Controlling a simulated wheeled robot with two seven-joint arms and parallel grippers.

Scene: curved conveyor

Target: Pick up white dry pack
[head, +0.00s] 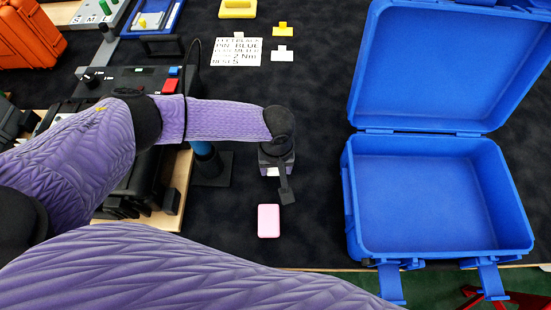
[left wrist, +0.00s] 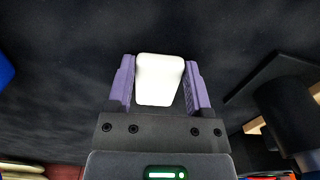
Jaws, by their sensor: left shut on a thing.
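My left gripper (head: 277,165) reaches in from the left over the dark mat in the head view. In the left wrist view the white dry pack (left wrist: 160,78) sits between the two purple fingers, which are shut on it from both sides. In the head view the gripper hides nearly all of the pack; only a small white bit shows under it. Whether the pack touches the mat is hard to tell. My right gripper is not in view.
A pink pack (head: 268,220) lies on the mat just in front of the gripper. An open, empty blue case (head: 348,190) stands to the right. A dark post (head: 210,172) stands close on the left. Yellow and white tags and a printed sheet (head: 236,52) lie farther back.

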